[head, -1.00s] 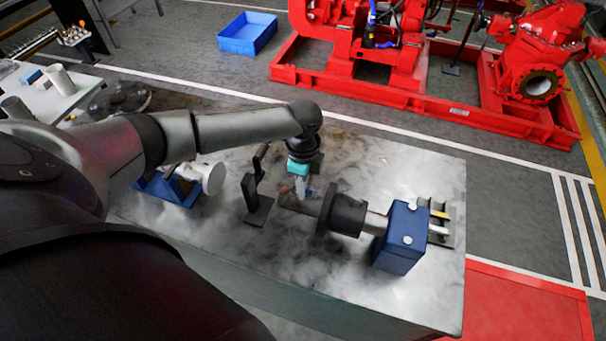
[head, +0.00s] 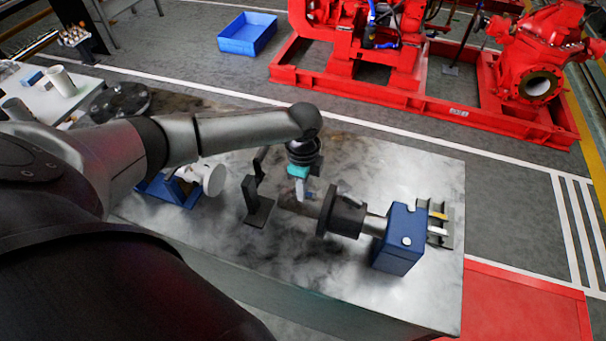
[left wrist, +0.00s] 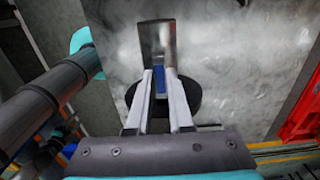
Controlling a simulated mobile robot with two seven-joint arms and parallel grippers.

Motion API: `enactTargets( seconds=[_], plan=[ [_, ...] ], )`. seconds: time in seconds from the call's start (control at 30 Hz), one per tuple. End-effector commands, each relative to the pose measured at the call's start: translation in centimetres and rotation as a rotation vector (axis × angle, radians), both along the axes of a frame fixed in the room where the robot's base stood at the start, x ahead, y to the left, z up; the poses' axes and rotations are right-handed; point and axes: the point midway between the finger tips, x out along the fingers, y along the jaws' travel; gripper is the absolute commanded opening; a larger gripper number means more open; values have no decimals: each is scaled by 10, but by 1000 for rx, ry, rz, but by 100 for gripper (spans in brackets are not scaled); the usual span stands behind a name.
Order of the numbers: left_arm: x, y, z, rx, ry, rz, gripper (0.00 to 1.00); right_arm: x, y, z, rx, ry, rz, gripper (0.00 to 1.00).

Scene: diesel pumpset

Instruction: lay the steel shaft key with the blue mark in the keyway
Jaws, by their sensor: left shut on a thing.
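My left gripper (head: 305,194) hangs over the bench, just left of the dark flanged hub. In the left wrist view its two pale fingers (left wrist: 160,88) are closed on a narrow piece with a blue face, the shaft key (left wrist: 160,82). A broad grey metallic piece (left wrist: 158,38) shows just beyond the fingertips, with a dark round disc behind them. In the head view the shaft (head: 375,226) runs from the dark hub (head: 346,214) into a blue block. I cannot make out the keyway or whether the key touches anything. My right gripper is not in view.
The blue block (head: 396,251) stands right of the hub, beside a grey holder (head: 447,238) with a yellow-marked piece. A dark upright stand (head: 258,211) is close left of the gripper. The bench top (head: 420,175) is clear at the back right.

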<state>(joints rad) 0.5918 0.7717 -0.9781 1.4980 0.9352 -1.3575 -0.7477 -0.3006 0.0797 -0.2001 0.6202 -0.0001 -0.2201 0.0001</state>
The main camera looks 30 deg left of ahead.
Motion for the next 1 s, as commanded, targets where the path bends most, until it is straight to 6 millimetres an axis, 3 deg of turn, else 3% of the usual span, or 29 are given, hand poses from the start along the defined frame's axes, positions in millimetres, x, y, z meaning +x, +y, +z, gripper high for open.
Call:
enactTargets(
  seconds=[0.93,0.97,1.0],
  plan=[
    [0,0,-18,0,-1,0,0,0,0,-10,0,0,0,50],
    [0,0,-18,0,-2,0,20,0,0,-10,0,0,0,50],
    [0,0,-17,0,-2,0,25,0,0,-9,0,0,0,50]
  ],
)
